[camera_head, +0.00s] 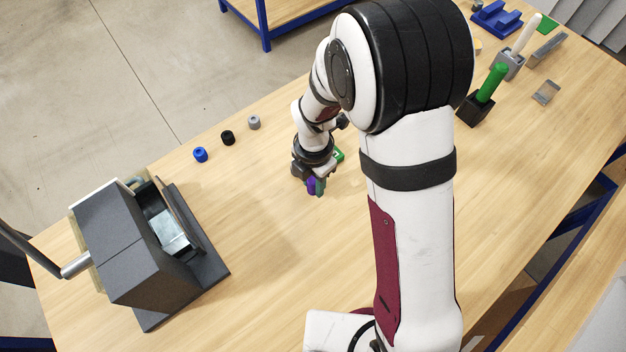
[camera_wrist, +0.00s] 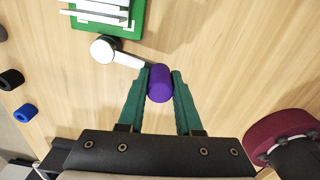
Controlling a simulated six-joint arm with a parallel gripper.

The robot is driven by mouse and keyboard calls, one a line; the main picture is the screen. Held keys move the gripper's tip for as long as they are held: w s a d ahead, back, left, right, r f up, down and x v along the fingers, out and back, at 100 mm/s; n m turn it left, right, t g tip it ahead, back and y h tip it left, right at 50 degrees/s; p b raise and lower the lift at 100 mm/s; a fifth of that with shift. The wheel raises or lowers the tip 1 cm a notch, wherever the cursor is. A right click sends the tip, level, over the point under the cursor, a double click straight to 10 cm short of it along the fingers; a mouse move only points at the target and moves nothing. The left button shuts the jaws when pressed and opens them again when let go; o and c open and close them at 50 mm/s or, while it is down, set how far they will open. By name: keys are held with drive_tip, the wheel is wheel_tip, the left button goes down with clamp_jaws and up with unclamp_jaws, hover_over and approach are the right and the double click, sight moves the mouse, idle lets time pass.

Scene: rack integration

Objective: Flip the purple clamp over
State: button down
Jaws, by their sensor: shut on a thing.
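The purple clamp (camera_wrist: 160,84) shows in the wrist view as a rounded purple piece between the two green fingers. My gripper (camera_wrist: 160,86) is shut on it. A white piece with a round end (camera_wrist: 103,49) lies just beyond the left fingertip; I cannot tell whether it belongs to the clamp. In the head view a bit of the purple clamp (camera_head: 311,186) shows at the fingers of my gripper (camera_head: 316,187), low over the table. My arm and wrist hide most of this area, and the clamp's lower side is hidden.
A green base with white parts (camera_wrist: 108,14) lies just beyond my fingers. Blue (camera_head: 200,154), black (camera_head: 227,138) and grey (camera_head: 254,122) small cylinders stand to the left. A grey machine (camera_head: 140,245) stands at the table's left end. The wood between is clear.

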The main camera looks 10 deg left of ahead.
drive_tip(key=c, duration=0.6)
unclamp_jaws()
wheel_tip(320, 180, up, 16)
drive_tip(key=shift+f, duration=0.1)
drive_tip(key=s+d+m, duration=0.3)
drive_tip(key=s+m, duration=0.3)
drive_tip(key=m, duration=0.5)
drive_tip(key=s+d+r+m+y, duration=0.1)
drive_tip(key=s+d+m, duration=0.3)
drive_tip(key=m, duration=0.7)
drive_tip(key=s+d+r+m, duration=0.1)
drive_tip(key=s+d+m, duration=0.2)
drive_tip(key=s+m, duration=0.5)
drive_tip(key=shift+s+d+m+y, duration=0.2)
drive_tip(key=shift+m, duration=0.75)
drive_tip(key=shift+s+d+m+y, duration=0.15)
drive_tip(key=shift+s+m+y, duration=0.05)
drive_tip(key=shift+m, duration=0.75)
